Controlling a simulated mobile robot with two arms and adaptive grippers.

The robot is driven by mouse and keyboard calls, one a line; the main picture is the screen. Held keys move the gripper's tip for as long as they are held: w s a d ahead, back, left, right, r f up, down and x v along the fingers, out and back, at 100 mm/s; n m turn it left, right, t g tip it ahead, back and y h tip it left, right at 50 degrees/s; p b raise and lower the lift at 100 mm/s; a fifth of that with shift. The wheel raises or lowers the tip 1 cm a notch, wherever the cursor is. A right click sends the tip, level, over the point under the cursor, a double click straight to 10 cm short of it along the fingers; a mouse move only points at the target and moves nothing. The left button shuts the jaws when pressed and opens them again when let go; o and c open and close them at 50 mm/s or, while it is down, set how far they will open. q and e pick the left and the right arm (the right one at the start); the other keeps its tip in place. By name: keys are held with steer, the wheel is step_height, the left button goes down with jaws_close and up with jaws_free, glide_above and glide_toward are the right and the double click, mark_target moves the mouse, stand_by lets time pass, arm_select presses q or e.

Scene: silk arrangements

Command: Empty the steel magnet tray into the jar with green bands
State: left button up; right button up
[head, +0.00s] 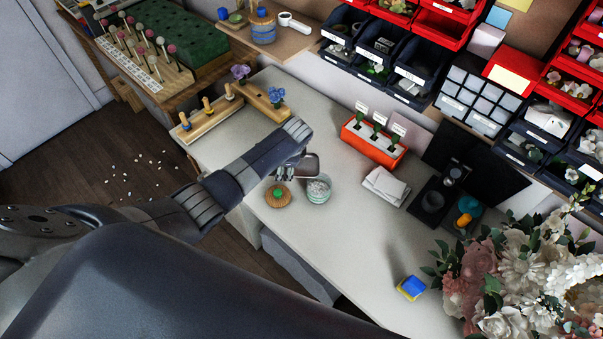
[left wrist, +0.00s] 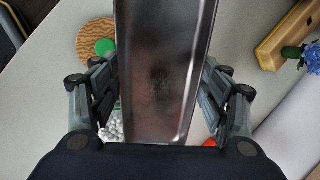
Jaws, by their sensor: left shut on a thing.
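My left gripper (head: 294,167) is shut on the steel magnet tray (head: 308,167), just above the workbench. In the left wrist view the tray (left wrist: 160,70) lies between the two fingers (left wrist: 160,100), and its visible inner face looks bare apart from a dark smudge or reflection. The jar with green bands (head: 318,195) stands upright and open under the tray's edge, with small white pieces inside. Part of these white pieces (left wrist: 114,128) shows in the left wrist view beside the tray. My right gripper is not in view.
A round wooden lid with a green knob (head: 277,204) lies left of the jar. An orange planter box (head: 373,148), folded white cloths (head: 386,186) and a blue-yellow block (head: 411,288) are on the bench. White bits (head: 140,172) lie scattered on the floor. The bench's front middle is clear.

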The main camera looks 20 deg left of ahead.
arm_select(q)
steer(key=shift+r+g+h+p, duration=0.2)
steer(key=shift+r+g+h, duration=0.35)
steer(key=shift+r, duration=0.55)
steer(key=shift+r+g+h+p, duration=0.2)
steer(key=shift+r+g+h, duration=0.15)
steer(key=shift+r+h, duration=0.55)
steer(key=shift+r+g+h, duration=0.25)
steer(key=shift+r+g, duration=0.05)
steer(key=shift+r, duration=0.3)
steer(key=shift+s, duration=0.1)
steer(key=shift+w+r, duration=0.2)
steer(key=shift+w, duration=0.05)
steer(key=w+d+r+n+b, duration=0.3)
steer(key=w+r+b, duration=0.1)
steer(key=r, duration=0.4)
steer(key=s+d+r+n+b, duration=0.3)
steer(key=d+r+n+b, duration=0.1)
steer(key=d+r, duration=0.15)
steer(key=s+d+f+n+b, duration=0.1)
steer(key=s+n+b, duration=0.5)
steer(key=s, duration=1.6)
steer(key=shift+s+d+f, duration=0.15)
steer(key=shift+s+f, duration=0.05)
steer(key=shift+f, duration=0.4)
